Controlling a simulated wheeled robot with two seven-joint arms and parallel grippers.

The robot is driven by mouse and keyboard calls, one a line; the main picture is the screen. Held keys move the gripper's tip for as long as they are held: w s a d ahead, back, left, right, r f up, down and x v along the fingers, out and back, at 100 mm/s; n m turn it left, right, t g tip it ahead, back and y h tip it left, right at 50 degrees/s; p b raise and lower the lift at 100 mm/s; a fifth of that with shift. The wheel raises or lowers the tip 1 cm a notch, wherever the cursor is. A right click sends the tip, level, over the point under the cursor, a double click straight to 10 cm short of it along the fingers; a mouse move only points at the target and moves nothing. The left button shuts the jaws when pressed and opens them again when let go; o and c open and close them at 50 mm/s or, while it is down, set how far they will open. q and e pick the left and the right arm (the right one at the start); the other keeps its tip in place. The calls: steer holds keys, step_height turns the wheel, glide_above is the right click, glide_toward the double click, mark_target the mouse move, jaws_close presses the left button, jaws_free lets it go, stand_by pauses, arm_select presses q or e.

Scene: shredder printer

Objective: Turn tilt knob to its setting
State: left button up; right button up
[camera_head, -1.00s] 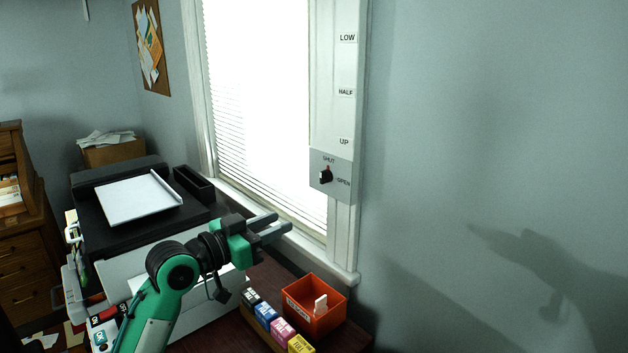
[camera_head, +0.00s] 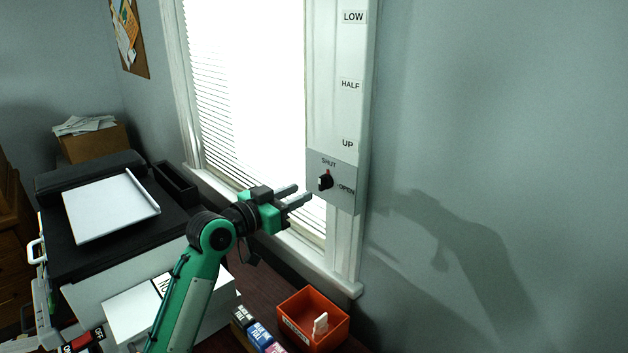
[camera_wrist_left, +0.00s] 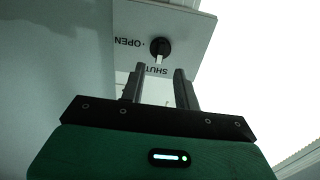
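The tilt knob (camera_head: 325,180) is a small black knob with a light pointer on a grey plate (camera_head: 345,200) on the window frame. The plate is labelled SHUT above the knob and OPEN to its right. In the left wrist view the knob (camera_wrist_left: 160,48) appears upside down, with its light pointer toward SHUT. My left gripper (camera_head: 300,194) is open and empty, its two fingers apart and pointing at the knob from the left, a short gap away. In the left wrist view the fingertips (camera_wrist_left: 158,76) sit just short of the knob. My right gripper is not in view.
Window blinds (camera_head: 240,90) are left of the plate. LOW, HALF and UP labels run up the white strip (camera_head: 335,60) above it. An orange bin (camera_head: 313,318) and ink boxes (camera_head: 262,335) stand below. A black printer (camera_head: 110,200) is at left.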

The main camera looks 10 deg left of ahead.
mark_target(319, 184)
arm_select(q)
steer(key=p+x, duration=0.1)
steer(key=x, duration=0.5)
jaws_close()
